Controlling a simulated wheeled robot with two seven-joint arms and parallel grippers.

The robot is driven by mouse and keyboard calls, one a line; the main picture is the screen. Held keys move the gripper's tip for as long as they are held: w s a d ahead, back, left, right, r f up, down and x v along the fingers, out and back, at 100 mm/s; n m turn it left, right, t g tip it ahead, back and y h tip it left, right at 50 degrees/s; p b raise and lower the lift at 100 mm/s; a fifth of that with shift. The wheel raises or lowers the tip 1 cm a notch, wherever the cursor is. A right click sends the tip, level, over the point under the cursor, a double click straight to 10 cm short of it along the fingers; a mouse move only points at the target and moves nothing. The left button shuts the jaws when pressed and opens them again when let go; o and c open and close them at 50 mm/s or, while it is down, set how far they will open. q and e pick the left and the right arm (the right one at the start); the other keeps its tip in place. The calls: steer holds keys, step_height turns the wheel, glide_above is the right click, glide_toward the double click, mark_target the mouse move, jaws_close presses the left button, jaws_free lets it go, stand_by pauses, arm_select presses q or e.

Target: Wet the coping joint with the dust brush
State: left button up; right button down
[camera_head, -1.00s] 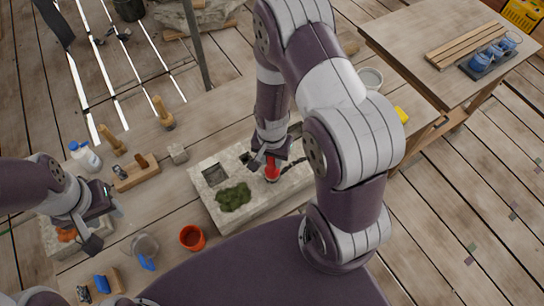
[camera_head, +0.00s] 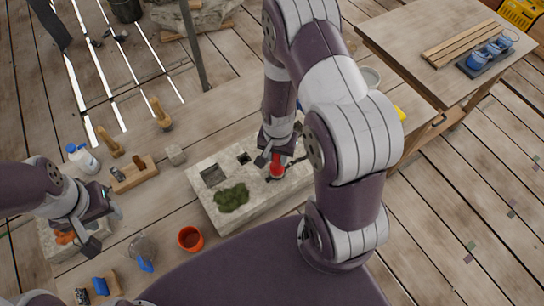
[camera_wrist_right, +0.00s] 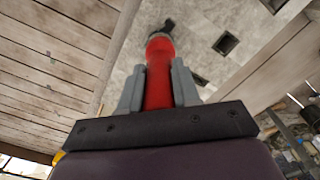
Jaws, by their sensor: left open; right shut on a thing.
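The pale stone coping slab (camera_head: 255,213) lies on the bench in the head view, with square sockets and a green moss patch (camera_head: 231,197) on top. A dark line (camera_head: 290,173), perhaps the joint, runs across its right part. My right gripper (camera_head: 275,162) is shut on a red-handled tool (camera_head: 277,170), seemingly the dust brush, above the slab. In the right wrist view the red handle (camera_wrist_right: 159,75) sits between both fingers and has a dark tip; I cannot tell whether the tip touches the stone. My left gripper (camera_head: 100,228) is open and empty at the left.
A side table (camera_head: 420,45) with blue cups stands right.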

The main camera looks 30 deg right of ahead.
steer(key=shift+d, duration=0.4)
steer(key=shift+d, duration=0.1)
steer(key=shift+w+d, duration=0.1)
steer(key=shift+d, duration=1.25)
steer(key=d, duration=0.9)
steer(key=shift+w, duration=0.35)
step_height(320, 180, up, 7)
steer(key=p, duration=0.5)
steer(key=shift+p, duration=0.4)
